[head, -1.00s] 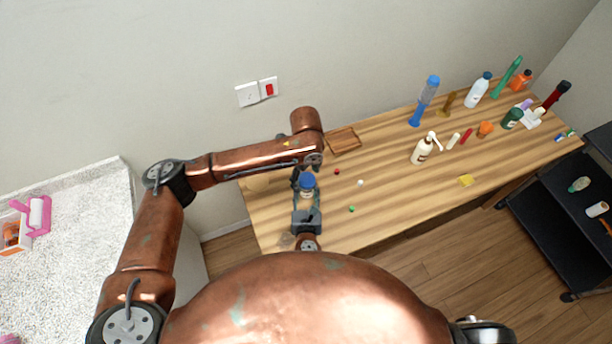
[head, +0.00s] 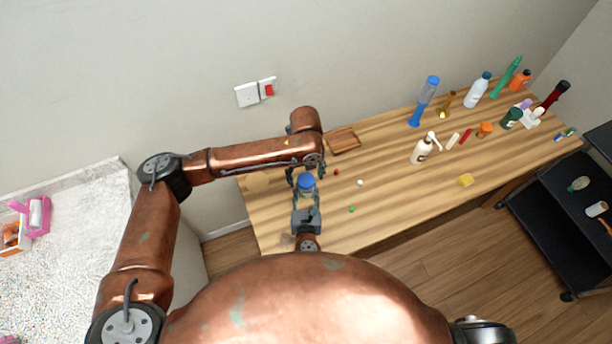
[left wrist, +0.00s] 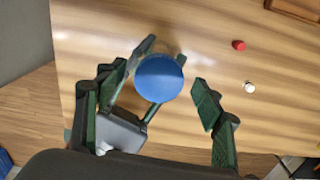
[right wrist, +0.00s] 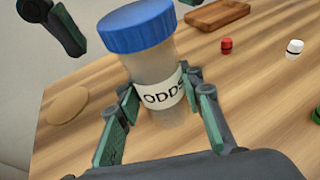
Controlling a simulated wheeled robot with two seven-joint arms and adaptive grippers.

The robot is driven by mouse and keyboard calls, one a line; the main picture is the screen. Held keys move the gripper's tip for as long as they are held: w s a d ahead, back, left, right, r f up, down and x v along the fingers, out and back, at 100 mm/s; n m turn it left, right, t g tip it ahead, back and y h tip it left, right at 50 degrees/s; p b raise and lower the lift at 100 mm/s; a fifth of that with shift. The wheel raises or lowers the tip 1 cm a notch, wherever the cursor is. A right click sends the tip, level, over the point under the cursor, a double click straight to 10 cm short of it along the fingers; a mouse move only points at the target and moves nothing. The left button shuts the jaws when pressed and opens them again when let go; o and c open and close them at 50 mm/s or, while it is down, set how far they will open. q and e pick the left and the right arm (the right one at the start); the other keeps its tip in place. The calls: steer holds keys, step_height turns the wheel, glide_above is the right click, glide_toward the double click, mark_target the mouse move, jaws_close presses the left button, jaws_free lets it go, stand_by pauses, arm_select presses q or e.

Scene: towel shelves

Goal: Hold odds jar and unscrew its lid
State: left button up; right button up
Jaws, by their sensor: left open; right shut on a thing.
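The odds jar (right wrist: 157,75) is a clear tan jar with a white "ODDS" label and a ribbed blue lid (right wrist: 136,25). The lid is on the jar, and it also shows in the head view (head: 307,181). My right gripper (right wrist: 162,105) is shut on the jar's body, one finger on each side at label height. My left gripper (left wrist: 175,90) is open above the jar, with the blue lid (left wrist: 159,78) between its spread fingers in the left wrist view. In the head view my left gripper (head: 305,174) is at the lid.
A wooden tray (head: 343,141) lies behind the jar. Small red (right wrist: 226,46), white (right wrist: 294,48) and green (head: 351,209) items lie to the right. A pump bottle (head: 421,152) and several other bottles stand farther right on the table.

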arm_select(q)
steer(key=m, duration=0.5)
steer(key=shift+m, duration=0.3)
steer(key=shift+d, duration=0.1)
steer(key=c, duration=1.4)
steer(key=n, duration=0.4)
steer(key=shift+c, duration=0.5)
steer(key=shift+n, duration=1)
steer(key=n, duration=0.3)
steer(key=shift+n, duration=1.5)
